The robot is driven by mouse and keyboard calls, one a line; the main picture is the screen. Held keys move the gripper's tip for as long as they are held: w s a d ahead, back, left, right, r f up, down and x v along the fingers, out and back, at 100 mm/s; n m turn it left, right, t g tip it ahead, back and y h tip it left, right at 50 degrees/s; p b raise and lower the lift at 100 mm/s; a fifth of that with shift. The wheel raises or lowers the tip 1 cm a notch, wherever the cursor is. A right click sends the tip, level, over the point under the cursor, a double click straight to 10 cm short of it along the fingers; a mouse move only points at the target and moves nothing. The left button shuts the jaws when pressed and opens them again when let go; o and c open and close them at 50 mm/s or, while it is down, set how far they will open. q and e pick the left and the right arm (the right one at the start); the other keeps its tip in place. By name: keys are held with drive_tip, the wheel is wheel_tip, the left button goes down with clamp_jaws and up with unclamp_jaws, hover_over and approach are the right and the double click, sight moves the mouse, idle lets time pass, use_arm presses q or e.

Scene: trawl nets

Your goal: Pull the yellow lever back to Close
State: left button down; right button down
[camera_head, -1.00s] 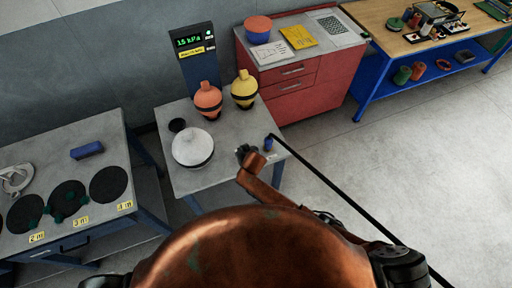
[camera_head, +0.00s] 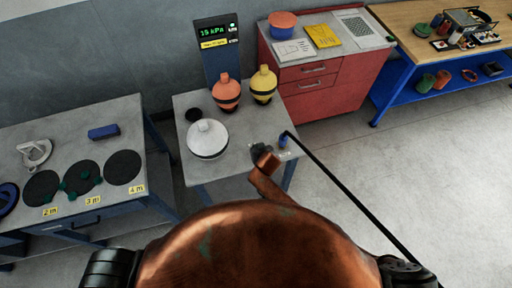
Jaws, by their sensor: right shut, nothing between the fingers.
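My right gripper (camera_head: 260,149) is a small dark shape at the end of a copper-coloured link, over the front right part of the grey table (camera_head: 228,186). It is shut and holds nothing. Just right of it, at the table's right edge, is a small blue fitting (camera_head: 283,141) with a thin black hose running from it toward the lower right. A pale label is partly visible by the fitting. I cannot make out a yellow lever; it may be hidden behind the gripper and link. My left gripper is not in view.
A white float (camera_head: 208,139), orange float (camera_head: 226,92) and yellow float (camera_head: 263,85) stand on the table. Behind is a blue post with a green kPa display (camera_head: 213,33). A bench (camera_head: 72,134) is left, a red cabinet (camera_head: 326,88) behind. The floor at right is clear.

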drive_tip(key=shift+d+f, duration=0.1)
drive_tip(key=w+a+r, duration=0.1)
drive_tip(key=w+r, duration=0.1)
drive_tip(key=w, duration=0.1)
drive_tip(key=v, duration=0.9)
drive_tip(key=shift+s, duration=0.5)
drive_tip(key=shift+r, duration=0.1)
